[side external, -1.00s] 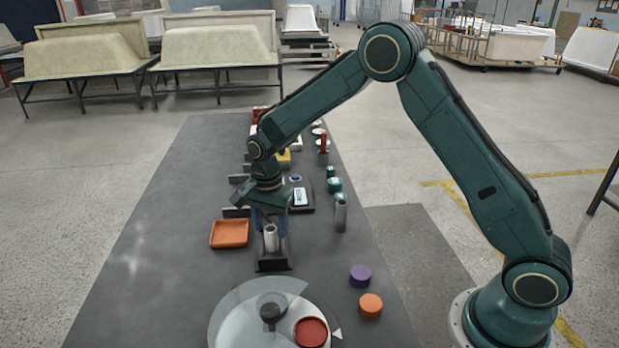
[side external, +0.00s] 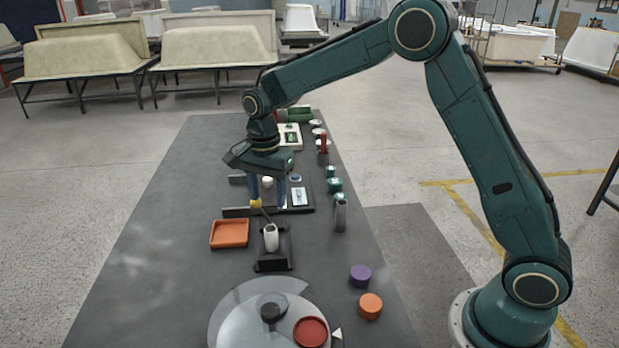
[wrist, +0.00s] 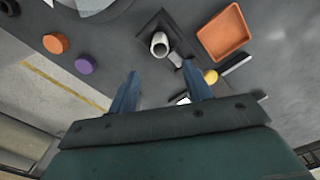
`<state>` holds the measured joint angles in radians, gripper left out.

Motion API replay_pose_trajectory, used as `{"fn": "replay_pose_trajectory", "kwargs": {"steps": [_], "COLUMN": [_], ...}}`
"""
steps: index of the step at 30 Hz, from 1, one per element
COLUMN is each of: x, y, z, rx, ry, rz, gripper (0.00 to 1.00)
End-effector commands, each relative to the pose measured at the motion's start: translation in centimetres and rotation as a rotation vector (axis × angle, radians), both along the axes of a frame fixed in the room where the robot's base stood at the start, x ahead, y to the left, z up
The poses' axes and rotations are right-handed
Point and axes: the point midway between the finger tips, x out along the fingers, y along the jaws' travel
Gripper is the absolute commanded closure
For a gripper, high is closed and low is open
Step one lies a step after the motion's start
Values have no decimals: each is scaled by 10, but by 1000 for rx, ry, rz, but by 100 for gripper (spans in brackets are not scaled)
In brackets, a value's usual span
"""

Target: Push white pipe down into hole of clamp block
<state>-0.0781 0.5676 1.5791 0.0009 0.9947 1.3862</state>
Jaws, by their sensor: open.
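The white pipe (side external: 271,238) is a short hollow tube standing in the black clamp block (side external: 273,265), its open top showing. In the wrist view the pipe (wrist: 159,45) and the block (wrist: 148,27) lie just beyond my fingertips. My gripper (side external: 268,205) has two blue fingers and is open and empty, above and behind the pipe, apart from it. It also shows in the wrist view (wrist: 161,70) with its fingers spread. A yellow knob (side external: 256,203) on a thin dark rod is beside the block. The pipe's lower end is hidden inside the block.
An orange tray (side external: 229,234) lies left of the block. Purple (side external: 360,276) and orange (side external: 371,306) discs lie to the right. A grey round plate (side external: 235,320) with a red dish (side external: 311,332) is in front. A grey cylinder (side external: 341,214) stands to the right. The left of the table is clear.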

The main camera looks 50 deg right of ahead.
Motion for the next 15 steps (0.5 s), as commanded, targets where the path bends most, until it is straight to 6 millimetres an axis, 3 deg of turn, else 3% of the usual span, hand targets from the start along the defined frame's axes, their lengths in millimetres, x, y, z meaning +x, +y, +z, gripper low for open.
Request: {"fn": "replay_pose_trajectory", "kwargs": {"steps": [10, 15], "x": [-1, -8], "y": [0, -2], "z": [1, 14], "rx": [1, 1], "ry": [-2, -17], "rz": [4, 40], "gripper": [51, 51]}}
